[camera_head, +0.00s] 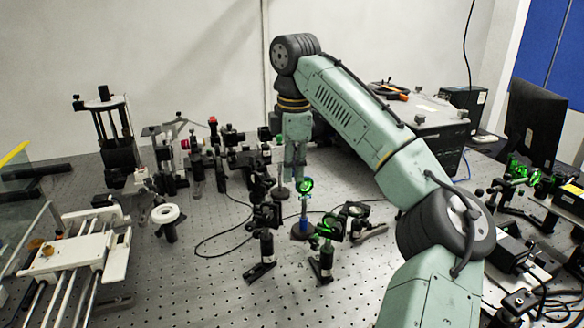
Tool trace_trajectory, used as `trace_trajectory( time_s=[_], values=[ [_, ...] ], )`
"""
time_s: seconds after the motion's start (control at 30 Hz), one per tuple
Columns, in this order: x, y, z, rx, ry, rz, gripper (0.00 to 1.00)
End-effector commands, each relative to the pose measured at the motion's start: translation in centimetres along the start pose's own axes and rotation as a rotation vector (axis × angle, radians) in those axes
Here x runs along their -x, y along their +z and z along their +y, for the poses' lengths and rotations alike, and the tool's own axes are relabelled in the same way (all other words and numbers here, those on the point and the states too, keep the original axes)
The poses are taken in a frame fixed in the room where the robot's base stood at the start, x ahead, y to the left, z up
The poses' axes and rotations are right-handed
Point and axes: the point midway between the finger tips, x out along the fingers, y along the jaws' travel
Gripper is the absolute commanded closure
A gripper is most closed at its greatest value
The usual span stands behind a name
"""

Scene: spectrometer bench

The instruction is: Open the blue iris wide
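What looks like the blue iris (304,186) is a small round mount with a green-lit opening, near the middle of the bench. It stands upright on a thin post with a blue part, on a dark round base. My gripper (294,177) points down just behind and slightly left of it in the picture, with its fingertips near the height of the ring. No contact can be made out. The fingers look close together, but the gap is too small to judge. The iris lever and the size of its opening cannot be made out.
Black optic mounts (328,228) stand in front, and a cluster of mounts (205,155) stands to the left. A large grey box (425,115) is behind my arm. The front bench (200,285) is clear.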

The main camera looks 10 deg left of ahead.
Motion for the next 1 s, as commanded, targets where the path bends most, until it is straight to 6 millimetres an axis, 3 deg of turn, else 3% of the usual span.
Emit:
trace_trajectory(
  time_s=[0.13, 0.67, 1.0],
  values=[
    [0.0, 0.0, 0.0, 0.0, 0.0, 0.0, 1.0],
    [0.1, 0.2, 0.0, -0.003, -0.004, 0.034, 1.0],
    [0.6, 1.4, 0.3, -0.026, -0.029, 0.246, 1.0]
  ],
)
